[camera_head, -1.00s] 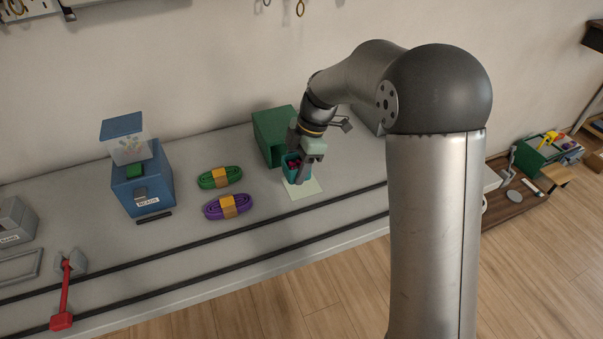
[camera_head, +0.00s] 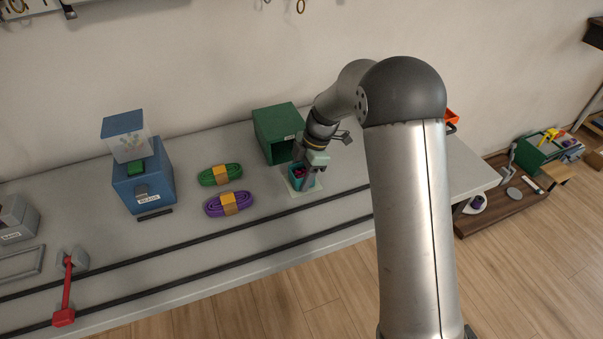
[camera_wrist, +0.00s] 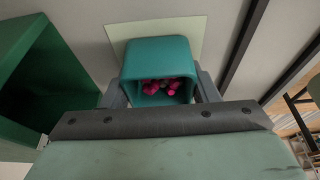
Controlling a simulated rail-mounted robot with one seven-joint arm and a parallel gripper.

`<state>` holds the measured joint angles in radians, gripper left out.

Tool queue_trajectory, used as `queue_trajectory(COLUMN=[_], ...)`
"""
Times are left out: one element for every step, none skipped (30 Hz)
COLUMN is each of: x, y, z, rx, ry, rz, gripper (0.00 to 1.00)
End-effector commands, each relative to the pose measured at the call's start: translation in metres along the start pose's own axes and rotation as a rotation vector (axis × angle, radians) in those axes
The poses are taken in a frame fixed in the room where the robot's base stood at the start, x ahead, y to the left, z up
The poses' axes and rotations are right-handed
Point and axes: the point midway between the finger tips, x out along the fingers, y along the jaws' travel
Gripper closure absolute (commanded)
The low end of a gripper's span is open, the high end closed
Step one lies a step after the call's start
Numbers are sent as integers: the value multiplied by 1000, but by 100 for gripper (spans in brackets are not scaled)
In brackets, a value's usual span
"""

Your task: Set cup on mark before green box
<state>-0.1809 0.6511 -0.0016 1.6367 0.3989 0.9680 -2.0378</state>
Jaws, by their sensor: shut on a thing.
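A teal cup (camera_head: 301,180) holding pink and dark red pieces is between the fingers of my gripper (camera_head: 308,173), which is shut on it. The cup also shows in the wrist view (camera_wrist: 158,62), upright, with a finger on each side. The mark is a pale square (camera_head: 315,193) on the bench; in the wrist view (camera_wrist: 188,28) it spreads behind the cup. The cup is over the mark and covers much of it; whether its base touches cannot be told. The green box (camera_head: 279,128), open at the front, stands just behind; it shows at left in the wrist view (camera_wrist: 70,75).
Green cord (camera_head: 206,177) and purple cord (camera_head: 214,208) bundles lie left of the cup. A blue bead dispenser (camera_head: 143,178) stands farther left. Two dark rails (camera_head: 190,246) run along the bench front. A red-handled lever (camera_head: 68,290) is at lower left.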

Motion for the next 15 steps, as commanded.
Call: queue_trajectory(x=[3,1,1,1,1,1,1,1,1,1,1,0,-1,-3,-6], y=[0,0,0,0,0,0,0,0,0,0,0,0,0,0,0], z=[1,1,0,0,0,0,0,0,0,0,0,0,0,-1,-2], rx=[0,0,0,0,0,0,0,0,0,0,0,0,0,0,-1], ry=[0,0,0,0,0,0,0,0,0,0,0,0,0,0,0], rz=[1,0,0,0,0,0,0,0,0,0,0,0,0,0,0], gripper=[72,38,26,24,24,24,24,24,24,24,24,24,24,24,24])
